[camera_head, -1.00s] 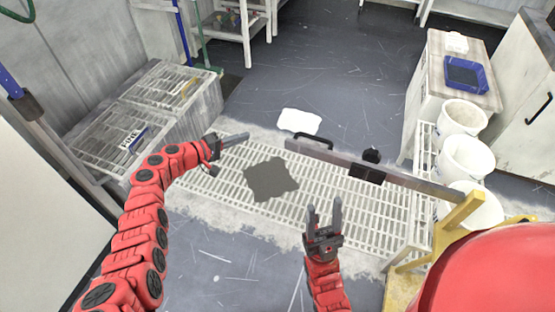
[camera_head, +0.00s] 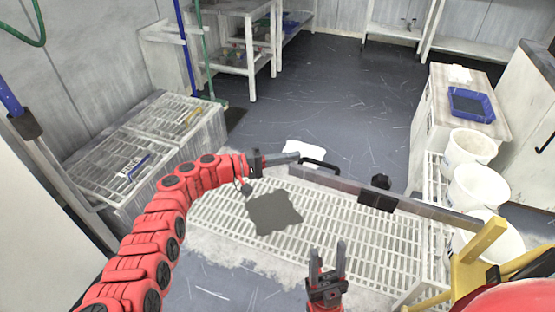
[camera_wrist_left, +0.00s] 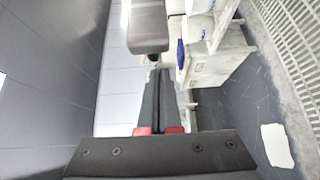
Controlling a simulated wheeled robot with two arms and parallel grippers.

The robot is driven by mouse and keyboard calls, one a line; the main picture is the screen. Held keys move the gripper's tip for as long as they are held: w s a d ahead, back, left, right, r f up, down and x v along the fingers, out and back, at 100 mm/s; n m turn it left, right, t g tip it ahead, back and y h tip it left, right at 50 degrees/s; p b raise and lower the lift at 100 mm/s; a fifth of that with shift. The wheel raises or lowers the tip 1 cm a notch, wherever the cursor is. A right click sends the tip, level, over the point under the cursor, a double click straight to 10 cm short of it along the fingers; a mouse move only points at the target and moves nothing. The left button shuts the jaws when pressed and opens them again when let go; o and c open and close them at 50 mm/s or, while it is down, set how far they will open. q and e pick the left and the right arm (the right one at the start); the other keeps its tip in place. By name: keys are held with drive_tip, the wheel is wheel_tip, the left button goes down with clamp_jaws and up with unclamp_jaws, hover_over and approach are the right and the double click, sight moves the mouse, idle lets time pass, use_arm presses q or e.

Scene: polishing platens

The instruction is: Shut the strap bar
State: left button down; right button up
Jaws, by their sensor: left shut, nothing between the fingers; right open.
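The strap bar (camera_head: 340,189) is a long grey bar along the back of the slatted white grate, running from its black loop handle (camera_head: 318,164) to the yellow stand at right. A black block (camera_head: 376,196) sits midway on it. My left gripper (camera_head: 296,157) is shut and empty, its tips just left of the handle; I cannot tell whether they touch. In the left wrist view the shut fingers (camera_wrist_left: 156,85) point at a grey rounded piece (camera_wrist_left: 148,27), which may be part of the bar. My right gripper (camera_head: 328,250) is open and empty, low over the front of the grate.
A dark flat pad (camera_head: 273,214) lies on the grate (camera_head: 335,225). A white cloth (camera_head: 303,148) lies on the floor behind the handle. Several white buckets (camera_head: 470,147) stand at right. A slatted bin (camera_head: 170,120) stands at left. The floor behind is open.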

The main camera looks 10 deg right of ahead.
use_arm(q)
drive_tip(key=shift+s+a+r+p, duration=0.15)
drive_tip(key=shift+s+a+p, duration=0.6)
drive_tip(key=shift+s+a, duration=0.55)
drive_tip(key=shift+s+d, duration=0.1)
drive_tip(key=shift+d, duration=0.05)
